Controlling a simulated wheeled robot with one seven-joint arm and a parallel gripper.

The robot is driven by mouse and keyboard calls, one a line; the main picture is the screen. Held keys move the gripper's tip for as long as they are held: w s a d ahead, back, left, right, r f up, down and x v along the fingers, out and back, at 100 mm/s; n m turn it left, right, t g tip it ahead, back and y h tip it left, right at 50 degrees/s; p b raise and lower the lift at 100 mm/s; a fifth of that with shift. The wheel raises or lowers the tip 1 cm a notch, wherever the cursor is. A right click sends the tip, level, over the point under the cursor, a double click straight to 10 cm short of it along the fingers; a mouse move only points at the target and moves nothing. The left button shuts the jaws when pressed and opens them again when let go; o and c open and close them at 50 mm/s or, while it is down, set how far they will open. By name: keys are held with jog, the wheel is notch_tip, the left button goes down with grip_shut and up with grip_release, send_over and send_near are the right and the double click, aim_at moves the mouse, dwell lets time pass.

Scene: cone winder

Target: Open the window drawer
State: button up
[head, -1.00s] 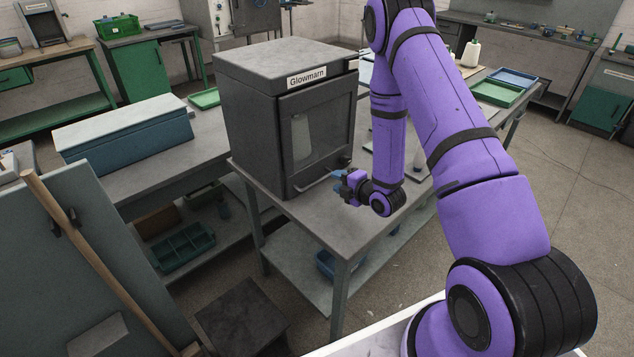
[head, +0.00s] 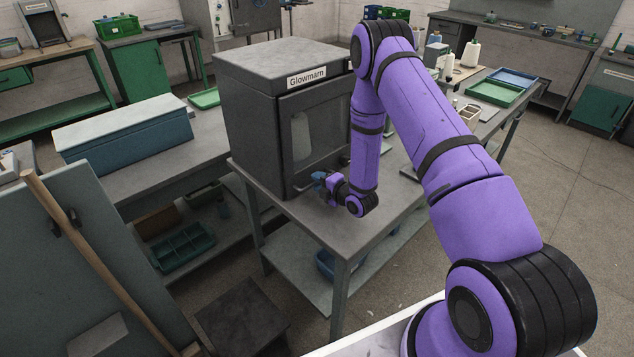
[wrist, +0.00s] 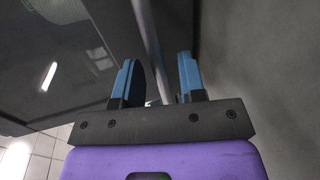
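The window drawer (head: 306,132) is the dark front with a glass pane on the grey Glowmarn cabinet (head: 250,130). It looks closed, flush with the cabinet. Its bar handle (head: 304,187) runs along the lower front in the head view, partly hidden by my gripper. My gripper (head: 319,178) is low in front of the drawer. In the wrist view my gripper (wrist: 159,75) has its two blue fingers spread apart. The handle (wrist: 149,42) passes between them as a grey bar, with a gap visible on each side.
The cabinet stands on a grey table (head: 350,238) with bare top in front of it. A blue box (head: 125,135) with a pale lid lies on the bench to the left. Green and blue trays (head: 496,91) sit farther right.

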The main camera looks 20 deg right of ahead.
jog(key=shift+w+a+f, duration=0.1)
jog(key=shift+w+a, duration=0.15)
jog(key=shift+w, duration=0.3)
grip_shut()
jog(key=shift+s, duration=0.1)
